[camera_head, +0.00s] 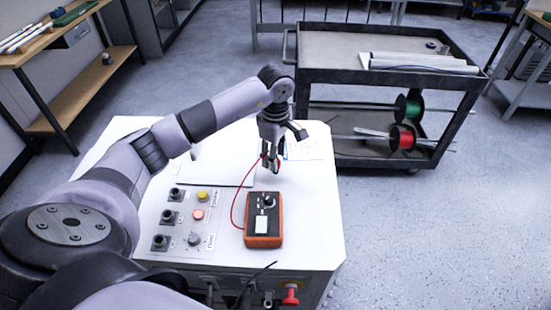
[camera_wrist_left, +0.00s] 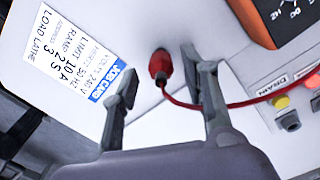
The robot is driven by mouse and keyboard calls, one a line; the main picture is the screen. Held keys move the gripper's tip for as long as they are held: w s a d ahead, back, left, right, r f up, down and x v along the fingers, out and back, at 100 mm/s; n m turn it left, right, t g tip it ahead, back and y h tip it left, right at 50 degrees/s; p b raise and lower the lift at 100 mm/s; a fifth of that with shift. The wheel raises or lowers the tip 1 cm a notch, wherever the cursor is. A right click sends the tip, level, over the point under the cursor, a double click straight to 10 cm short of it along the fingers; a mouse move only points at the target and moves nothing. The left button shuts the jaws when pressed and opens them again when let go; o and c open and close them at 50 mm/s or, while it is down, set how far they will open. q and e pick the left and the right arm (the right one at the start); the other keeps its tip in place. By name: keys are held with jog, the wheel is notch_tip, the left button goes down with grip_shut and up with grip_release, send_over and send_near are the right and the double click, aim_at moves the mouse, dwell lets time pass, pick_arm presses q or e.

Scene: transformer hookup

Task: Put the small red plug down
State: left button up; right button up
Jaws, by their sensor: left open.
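In the head view the red lead (camera_head: 234,205) curves to the orange meter (camera_head: 264,222). My left gripper (camera_head: 272,167) is over the back part of the white top. In the left wrist view its fingers (camera_wrist_left: 160,68) are spread apart, with the plug between them and a visible gap on each side. My right gripper is not in view.
A job card (camera_wrist_left: 75,50) lies beside the plug. A panel (camera_head: 184,222) with sockets and coloured buttons is at the left of the white top (camera_head: 318,215). A black cart (camera_head: 335,45) with spools stands behind.

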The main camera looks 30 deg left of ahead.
pick_arm(q)
notch_tip(320, 180, up, 10)
jog(key=b, duration=0.2)
jog(key=shift+r, duration=0.25)
